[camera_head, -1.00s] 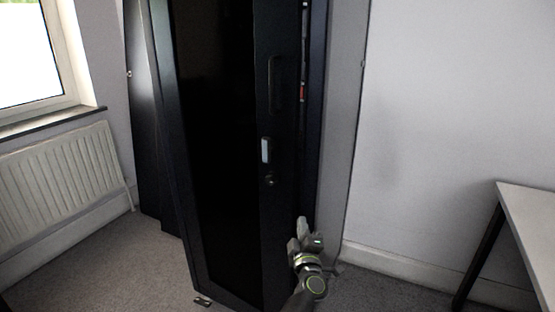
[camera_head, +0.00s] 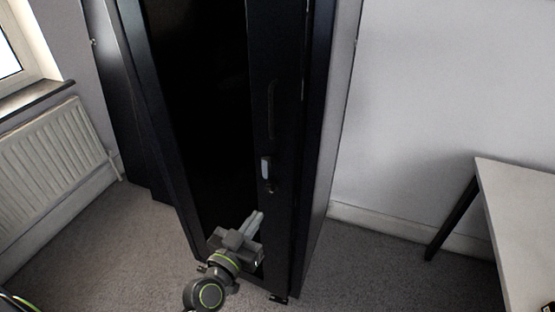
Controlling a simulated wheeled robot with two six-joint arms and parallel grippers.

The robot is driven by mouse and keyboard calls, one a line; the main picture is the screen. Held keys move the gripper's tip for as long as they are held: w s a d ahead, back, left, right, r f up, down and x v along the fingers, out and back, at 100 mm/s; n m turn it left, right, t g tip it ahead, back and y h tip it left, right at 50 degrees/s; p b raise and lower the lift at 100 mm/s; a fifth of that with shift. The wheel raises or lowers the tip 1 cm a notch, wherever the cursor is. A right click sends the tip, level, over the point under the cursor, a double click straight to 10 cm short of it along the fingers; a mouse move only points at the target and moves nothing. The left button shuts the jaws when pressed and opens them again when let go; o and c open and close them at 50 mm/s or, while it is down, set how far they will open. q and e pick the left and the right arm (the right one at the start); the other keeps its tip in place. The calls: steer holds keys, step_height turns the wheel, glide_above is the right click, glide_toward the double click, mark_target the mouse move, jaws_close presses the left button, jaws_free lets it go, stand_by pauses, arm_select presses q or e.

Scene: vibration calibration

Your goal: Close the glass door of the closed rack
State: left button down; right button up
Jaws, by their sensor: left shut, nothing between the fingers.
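The closed rack (camera_head: 318,140) is a tall black cabinet in the middle of the head view. Its dark glass door (camera_head: 205,110) faces me, with a black frame, a long handle (camera_head: 271,108) and a small pale latch plate (camera_head: 265,167) on its right side. The door's right edge lies close along the rack's side; I cannot tell whether it is fully flush. My left gripper (camera_head: 257,222) is shut and empty in front of the lower door, its fingers pointing up at the frame below the latch. I cannot tell whether it touches. My right gripper is out of view.
Another dark cabinet side (camera_head: 118,100) stands to the left of the rack. A white radiator (camera_head: 50,150) is under the window at left. A pale table (camera_head: 525,215) stands at right. Grey carpet (camera_head: 380,270) is clear between rack and table.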

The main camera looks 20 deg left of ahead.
arm_select(q)
steer(key=p, duration=0.5)
glide_toward(285, 176)
steer(key=shift+m, duration=0.3)
steer(key=w, duration=0.5)
steer(key=shift+w+d+r, duration=0.1)
steer(key=shift+d+r, duration=0.1)
steer(key=shift+d, duration=0.1)
steer(key=shift+w+d+f, duration=0.1)
steer(key=shift+w, duration=0.7)
steer(key=shift+w, duration=0.1)
